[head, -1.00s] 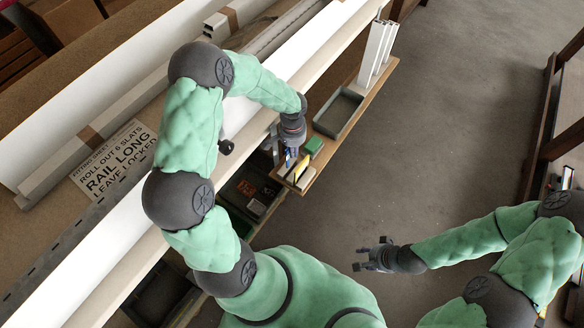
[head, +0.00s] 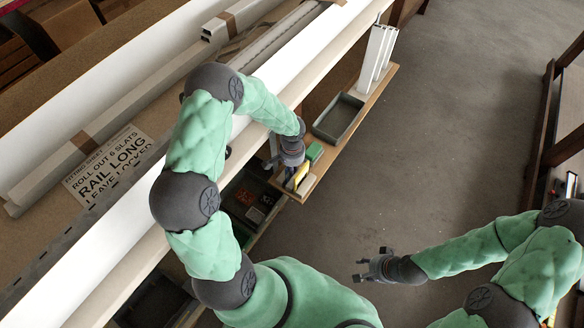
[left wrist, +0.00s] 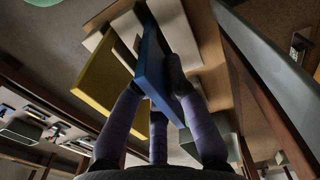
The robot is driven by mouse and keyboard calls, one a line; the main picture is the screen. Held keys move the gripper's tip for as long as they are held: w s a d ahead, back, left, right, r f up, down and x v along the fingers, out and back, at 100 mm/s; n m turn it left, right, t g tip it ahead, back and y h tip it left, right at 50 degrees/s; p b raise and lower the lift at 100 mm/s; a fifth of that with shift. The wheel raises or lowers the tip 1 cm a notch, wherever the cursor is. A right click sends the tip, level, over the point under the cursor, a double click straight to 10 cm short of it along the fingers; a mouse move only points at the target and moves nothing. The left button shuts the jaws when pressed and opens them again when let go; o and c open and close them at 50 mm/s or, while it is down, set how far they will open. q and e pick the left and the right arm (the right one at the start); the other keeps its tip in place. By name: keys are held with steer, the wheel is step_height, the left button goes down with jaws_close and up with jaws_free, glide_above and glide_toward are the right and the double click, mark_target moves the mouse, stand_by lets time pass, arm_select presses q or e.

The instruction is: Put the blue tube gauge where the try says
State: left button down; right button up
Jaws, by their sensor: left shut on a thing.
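The blue tube gauge (left wrist: 153,65) is a flat blue bar between the purple-grey fingers of my left gripper (left wrist: 165,98) in the left wrist view. My left gripper is shut on it. In the head view, my left gripper (head: 288,170) points down at the near end of a wooden shelf, and the blue gauge is hidden there. A yellow flat piece (left wrist: 100,77) stands tilted beside the blue one; it also shows in the head view (head: 301,175). My right gripper (head: 366,267) is empty, its fingers apart, over the floor.
The wooden shelf (head: 365,107) carries a grey-green tray (head: 338,117), a green block (head: 314,152) and upright white profiles (head: 378,50). A printed fitting sheet (head: 110,165) lies on the bench at left. Dark bins (head: 250,195) sit below.

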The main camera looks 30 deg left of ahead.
arm_select(q)
steer(key=c, duration=1.3)
jaws_free()
steer(key=shift+f, duration=0.1)
steer(key=shift+r, duration=0.25)
step_height(320, 180, up, 12)
steer(key=p, duration=0.4)
steer(key=s+d+f+n+h, duration=0.1)
steer(key=s+d+f, duration=0.4)
steer(key=d, duration=0.1)
steer(key=s+d+f+n+h, duration=0.1)
steer(key=s+d+f, duration=0.4)
steer(key=s+d, duration=0.1)
steer(key=s+d+f+n+h, duration=0.1)
steer(key=s+d+f+h, duration=0.1)
steer(key=s+d+f, duration=0.3)
steer(key=shift+s+d, duration=0.5)
steer(key=shift+d, duration=0.1)
